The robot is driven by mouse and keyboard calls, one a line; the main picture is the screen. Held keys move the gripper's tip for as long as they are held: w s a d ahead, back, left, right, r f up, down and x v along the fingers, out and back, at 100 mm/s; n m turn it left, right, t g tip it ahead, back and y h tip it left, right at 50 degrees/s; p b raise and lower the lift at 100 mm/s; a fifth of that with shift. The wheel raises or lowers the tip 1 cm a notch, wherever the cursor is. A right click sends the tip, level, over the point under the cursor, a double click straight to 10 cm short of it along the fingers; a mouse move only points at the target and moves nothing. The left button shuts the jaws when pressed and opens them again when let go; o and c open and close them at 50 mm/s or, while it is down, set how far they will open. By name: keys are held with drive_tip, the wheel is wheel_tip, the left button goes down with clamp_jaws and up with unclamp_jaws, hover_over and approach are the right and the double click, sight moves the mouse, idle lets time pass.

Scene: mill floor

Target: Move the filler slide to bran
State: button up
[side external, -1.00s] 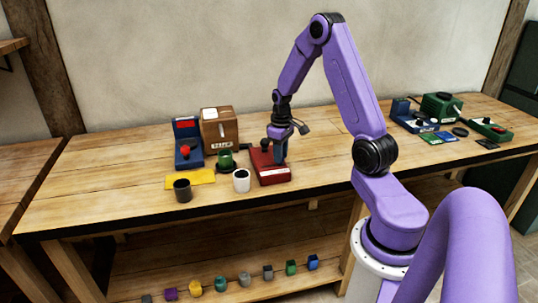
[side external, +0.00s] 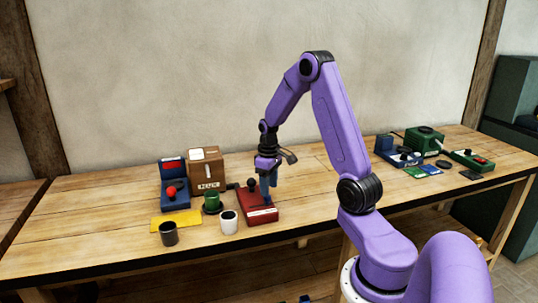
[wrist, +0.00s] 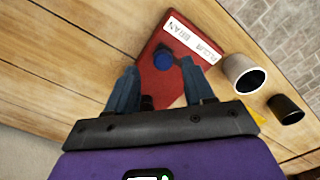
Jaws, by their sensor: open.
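The filler is a red box (side external: 247,205) on the bench, with a white label strip along its front edge. In the wrist view the red box (wrist: 150,78) has a label (wrist: 188,38) whose one word looks like BRAN; the other is hard to read. A round blue knob (wrist: 163,61) stands on the box's top. My gripper (side external: 268,194) is over the box, pointing down. In the wrist view my gripper (wrist: 160,80) is open, its fingers on either side of the knob's line, with nothing held. Whether the fingers touch the box cannot be told.
Beside the box stand a white cup (side external: 229,224), a dark cup (side external: 168,235) and a green cup (side external: 211,201). A yellow cloth (side external: 176,222), a blue device (side external: 174,192) and a brown box (side external: 206,170) are left. Bare bench lies to the right, before green and blue devices.

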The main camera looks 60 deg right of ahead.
wheel_tip(320, 180, up, 14)
idle(0.4)
drive_tip(key=shift+r, duration=0.1)
drive_tip(key=s+a+f+n, duration=0.1)
drive_tip(key=s+a+n, duration=0.2)
drive_tip(key=a, duration=0.9)
drive_tip(key=s+a+n, duration=0.3)
drive_tip(key=a, duration=0.8)
drive_tip(key=s+a+f+n, duration=0.1)
drive_tip(key=s+a+n, duration=0.2)
drive_tip(key=s, duration=0.5)
drive_tip(key=s+a+f+n, duration=0.2)
drive_tip(key=s+a, duration=0.3)
drive_tip(key=s, duration=0.4)
drive_tip(key=shift+n, duration=0.8)
idle(0.3)
